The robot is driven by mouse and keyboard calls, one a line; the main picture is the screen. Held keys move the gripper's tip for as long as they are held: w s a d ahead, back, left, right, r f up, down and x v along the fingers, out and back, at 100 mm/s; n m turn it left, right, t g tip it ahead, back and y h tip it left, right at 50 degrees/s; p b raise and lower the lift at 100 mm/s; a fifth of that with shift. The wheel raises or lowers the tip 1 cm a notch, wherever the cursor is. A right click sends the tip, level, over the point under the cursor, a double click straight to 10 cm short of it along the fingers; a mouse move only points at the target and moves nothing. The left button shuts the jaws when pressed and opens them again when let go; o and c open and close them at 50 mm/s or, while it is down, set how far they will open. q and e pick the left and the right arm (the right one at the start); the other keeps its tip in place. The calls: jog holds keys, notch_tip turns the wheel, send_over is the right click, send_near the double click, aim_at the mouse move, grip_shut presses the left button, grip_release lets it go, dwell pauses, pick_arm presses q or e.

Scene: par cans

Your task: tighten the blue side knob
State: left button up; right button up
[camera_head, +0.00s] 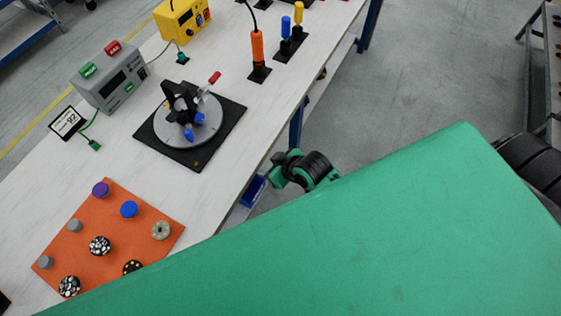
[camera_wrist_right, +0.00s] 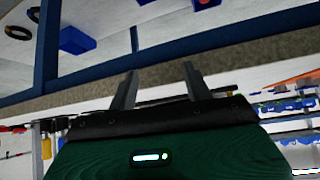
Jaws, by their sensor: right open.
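The par can fixture (camera_head: 205,127) stands on a black mat on the white bench, with a grey round plate, a black bracket and a red-tipped lever. Two small blue knobs show on it, one at the side (camera_head: 200,118) and one lower at the front (camera_head: 188,135). I cannot tell how tight either is. My right gripper (camera_head: 278,172) is beyond the bench's right edge, apart from the fixture. In the right wrist view its two fingers (camera_wrist_right: 158,88) are spread and empty, facing the bench edge and blue frame. My left gripper does not show.
My large green arm part covers the lower right. An orange mat (camera_head: 150,225) with several round pieces lies front left. A grey box (camera_head: 109,78) with green and red buttons, a yellow box (camera_head: 180,20) and an orange-handled tool (camera_head: 257,48) stand around the fixture. Floor lies right of the bench.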

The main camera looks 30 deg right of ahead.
notch_tip(320, 180, down, 10)
jog(key=s+d+g+h, duration=0.1)
jog(key=d, duration=0.1)
jog(key=shift+s+m, duration=0.3)
jog(key=shift+m, duration=0.1)
jog(key=shift+d, duration=0.1)
